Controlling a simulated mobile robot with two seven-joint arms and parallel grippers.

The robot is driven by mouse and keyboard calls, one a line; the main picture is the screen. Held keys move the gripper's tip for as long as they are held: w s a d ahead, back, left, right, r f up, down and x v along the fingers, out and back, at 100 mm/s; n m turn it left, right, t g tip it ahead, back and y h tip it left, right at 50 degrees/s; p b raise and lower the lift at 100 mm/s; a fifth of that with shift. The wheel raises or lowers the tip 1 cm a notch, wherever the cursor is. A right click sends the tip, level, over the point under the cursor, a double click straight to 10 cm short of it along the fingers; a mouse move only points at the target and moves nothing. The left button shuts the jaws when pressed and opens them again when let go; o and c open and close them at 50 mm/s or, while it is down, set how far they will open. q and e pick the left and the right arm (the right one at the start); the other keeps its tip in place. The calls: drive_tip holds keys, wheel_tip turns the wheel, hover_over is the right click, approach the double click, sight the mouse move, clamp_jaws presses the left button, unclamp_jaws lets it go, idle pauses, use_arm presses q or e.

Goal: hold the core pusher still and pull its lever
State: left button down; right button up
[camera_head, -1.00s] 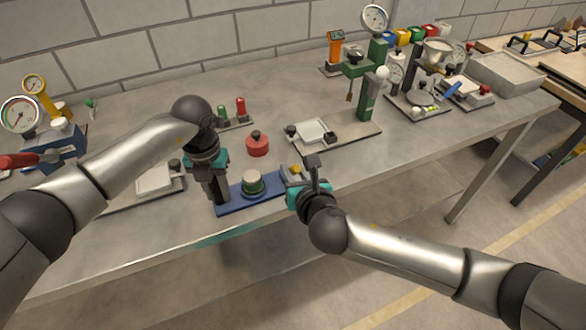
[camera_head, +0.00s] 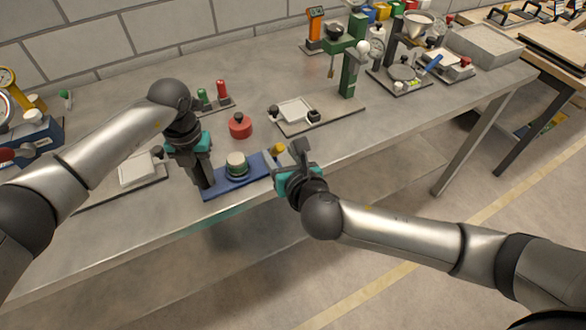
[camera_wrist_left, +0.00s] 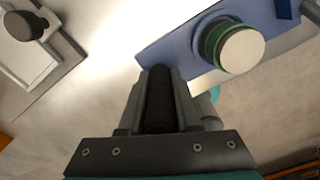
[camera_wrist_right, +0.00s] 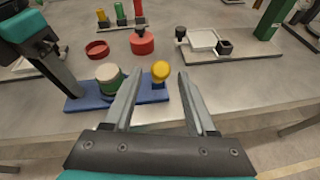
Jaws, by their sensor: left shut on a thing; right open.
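The core pusher has a blue base (camera_head: 257,166) lying near the front edge of the table. A cream-topped green round piece (camera_head: 236,161) stands on it, also seen in the left wrist view (camera_wrist_left: 240,47). Its yellow knob (camera_head: 279,148) is at the base's right end and shows in the right wrist view (camera_wrist_right: 161,70). My left gripper (camera_head: 204,187) is shut on a dark upright grip (camera_wrist_left: 158,98) at the base's left end. My right gripper (camera_wrist_right: 160,76) is open, its fingertips on either side of the knob in its wrist view; contact is unclear.
A red puck (camera_head: 240,126) and a stand with green and red pieces (camera_head: 216,103) are behind the pusher. A plate with a white tray (camera_head: 294,110) and a green press (camera_head: 350,72) stand to the right. Another white tray (camera_head: 138,170) lies left.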

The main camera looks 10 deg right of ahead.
drive_tip(key=v, duration=0.9)
drive_tip(key=shift+s+r, duration=0.15)
drive_tip(key=shift+s, duration=0.15)
use_arm(q)
drive_tip(key=c, duration=0.5)
unclamp_jaws()
drive_tip(key=shift+r, duration=0.1)
